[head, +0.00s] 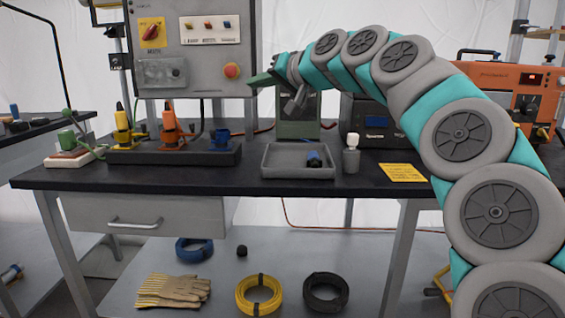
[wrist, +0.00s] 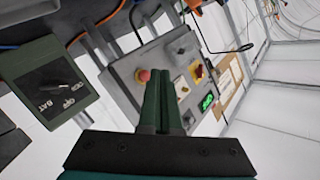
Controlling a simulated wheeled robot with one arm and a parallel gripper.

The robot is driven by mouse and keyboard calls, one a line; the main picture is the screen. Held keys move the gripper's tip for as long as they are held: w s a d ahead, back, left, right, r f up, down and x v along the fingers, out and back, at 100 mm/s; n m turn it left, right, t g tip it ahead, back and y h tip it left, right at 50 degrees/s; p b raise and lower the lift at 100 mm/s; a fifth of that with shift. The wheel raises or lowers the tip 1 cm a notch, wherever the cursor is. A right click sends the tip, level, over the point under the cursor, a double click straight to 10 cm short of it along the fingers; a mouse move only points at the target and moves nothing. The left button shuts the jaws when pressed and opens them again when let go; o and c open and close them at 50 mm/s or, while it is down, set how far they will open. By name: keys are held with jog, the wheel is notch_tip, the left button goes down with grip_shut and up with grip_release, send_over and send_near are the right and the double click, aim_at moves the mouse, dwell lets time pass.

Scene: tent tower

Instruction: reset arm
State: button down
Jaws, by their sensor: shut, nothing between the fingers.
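My gripper (head: 262,80) is raised above the black workbench (head: 220,176), in front of the grey control panel (head: 195,45). Its green fingers point left in the head view. In the wrist view the two fingers of my gripper (wrist: 168,88) lie together, shut with nothing between them. The panel (wrist: 130,70) with its red button (wrist: 143,75) lies behind the fingertips there. The arm curves in from the right of the head view and hides part of the bench's back.
A grey tray (head: 270,172) holds a small dark blue piece. Yellow, orange and blue plugs stand in a dark block (head: 190,154) to the left. A grey bottle (head: 351,158) stands right of the tray. Gloves (head: 172,291) and cable coils lie on the lower shelf.

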jog(key=s+d+f+n+g+h, duration=0.1)
jog(key=s+d+f+g+h, duration=0.15)
jog(key=s+f, duration=0.85)
jog(key=s+d+f+n+g+h, duration=0.1)
jog(key=s+f+g+h, duration=0.25)
jog(key=s+f, duration=0.7)
jog(key=s+d+f+m+g+h, duration=0.1)
jog(key=s+d+f+g, duration=0.1)
jog(key=s+d+f, duration=0.3)
jog(key=s+d+f+m+g+h, duration=0.1)
jog(key=s+d+f+g+h, duration=0.1)
jog(key=s+d+f, duration=0.4)
jog(key=s+d+f+m+g+h, duration=0.1)
jog(key=s+d+f, duration=0.5)
jog(key=s+f, duration=0.6)
jog(key=s+g+h, duration=0.1)
jog(key=s, duration=0.2)
jog(key=shift+f+m+g, duration=0.15)
jog(key=shift+m+g, duration=0.25)
